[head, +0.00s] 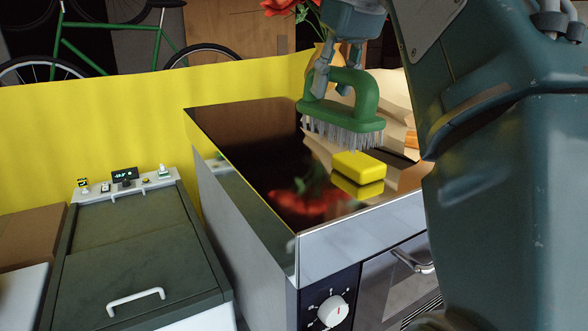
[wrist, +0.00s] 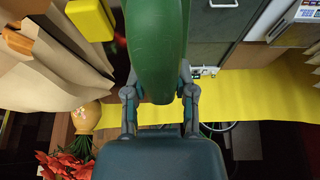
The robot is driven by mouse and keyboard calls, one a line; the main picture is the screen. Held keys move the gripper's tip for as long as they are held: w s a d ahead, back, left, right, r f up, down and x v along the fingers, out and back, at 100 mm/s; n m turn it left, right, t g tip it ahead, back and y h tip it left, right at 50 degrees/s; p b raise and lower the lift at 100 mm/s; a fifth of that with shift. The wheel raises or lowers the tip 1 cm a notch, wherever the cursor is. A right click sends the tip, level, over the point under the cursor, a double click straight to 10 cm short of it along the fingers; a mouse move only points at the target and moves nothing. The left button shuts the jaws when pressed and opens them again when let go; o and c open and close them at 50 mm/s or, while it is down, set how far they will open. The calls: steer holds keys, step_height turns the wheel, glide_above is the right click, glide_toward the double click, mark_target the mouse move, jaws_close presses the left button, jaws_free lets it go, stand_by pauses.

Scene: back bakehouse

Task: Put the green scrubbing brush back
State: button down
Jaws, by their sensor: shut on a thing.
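The green scrubbing brush (head: 345,100) has an arched green handle and pale bristles pointing down. My gripper (head: 338,82) is shut on its handle and holds it over the glossy dark top of the oven unit (head: 245,145). The bristles look above the surface; the exact gap is hard to tell. In the wrist view the brush (wrist: 157,40) fills the upper middle, between the fingers of my gripper (wrist: 158,95). A yellow block, like a sponge, (head: 358,166) lies on the dark top just below and right of the brush. It also shows in the wrist view (wrist: 90,18).
A chest with a dark lid and white handle (head: 135,297) stands at the left. Paper bags (wrist: 45,60) and a vase (wrist: 86,117) with red flowers (wrist: 65,165) are close by. A yellow sheet (head: 100,135) and a green bicycle (head: 115,45) are behind. The dark top's left part is clear.

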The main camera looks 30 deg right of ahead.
steer(key=w+d+f, duration=0.1)
steer(key=w+f, duration=0.7)
steer(key=w, duration=0.1)
steer(key=w+d+f, duration=0.1)
steer(key=w+f, duration=0.3)
steer(key=shift+w+d, duration=0.2)
steer(key=shift+d, duration=0.1)
steer(key=shift+f, duration=0.45)
steer(key=shift+d, duration=0.25)
steer(key=shift+c, duration=2.2)
jaws_free()
steer(key=shift+f, duration=0.1)
steer(key=shift+a, duration=0.1)
